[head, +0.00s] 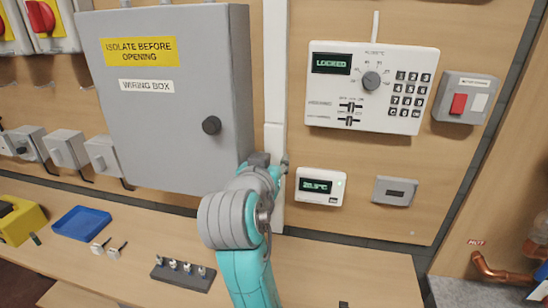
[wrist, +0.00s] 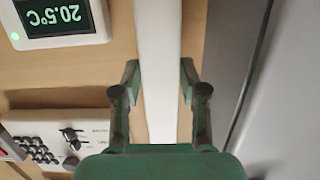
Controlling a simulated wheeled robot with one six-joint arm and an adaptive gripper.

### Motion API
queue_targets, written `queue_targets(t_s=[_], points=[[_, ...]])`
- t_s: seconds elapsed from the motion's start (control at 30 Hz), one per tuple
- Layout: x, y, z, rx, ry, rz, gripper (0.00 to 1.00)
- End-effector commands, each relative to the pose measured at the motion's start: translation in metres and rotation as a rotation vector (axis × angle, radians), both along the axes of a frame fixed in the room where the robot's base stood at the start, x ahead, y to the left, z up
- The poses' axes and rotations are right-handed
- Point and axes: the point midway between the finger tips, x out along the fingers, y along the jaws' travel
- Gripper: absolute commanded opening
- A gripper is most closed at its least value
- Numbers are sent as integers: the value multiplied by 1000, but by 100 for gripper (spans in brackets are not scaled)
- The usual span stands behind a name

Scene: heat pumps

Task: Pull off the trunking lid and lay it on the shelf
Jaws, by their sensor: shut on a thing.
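The white trunking (head: 275,60) runs vertically up the wooden wall, to the right of the grey wiring box. Its lid (head: 273,140) is the slightly wider white strip on the lower part, and its lower end shows below my arm. My gripper (head: 277,167) is at the lid, partly hidden by my own wrist. In the wrist view my gripper (wrist: 160,76) has one finger on each side edge of the lid (wrist: 159,40), shut on it. The lid still looks upright and in line with the trunking. The wooden shelf (head: 345,270) lies below.
The wiring box (head: 165,120) stands out close left of my gripper. A thermostat (head: 320,187) is close right, under a locked control panel (head: 366,90). A terminal strip (head: 183,273) and blue tray (head: 82,223) sit on the shelf's left; its right part is mostly clear.

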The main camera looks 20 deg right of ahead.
Motion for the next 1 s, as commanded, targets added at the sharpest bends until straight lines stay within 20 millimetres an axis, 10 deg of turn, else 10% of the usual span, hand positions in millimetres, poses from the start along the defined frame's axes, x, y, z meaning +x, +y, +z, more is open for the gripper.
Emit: queue_targets(t_s=[1.0], points=[[-39,29,0,-1,0,1,7]])
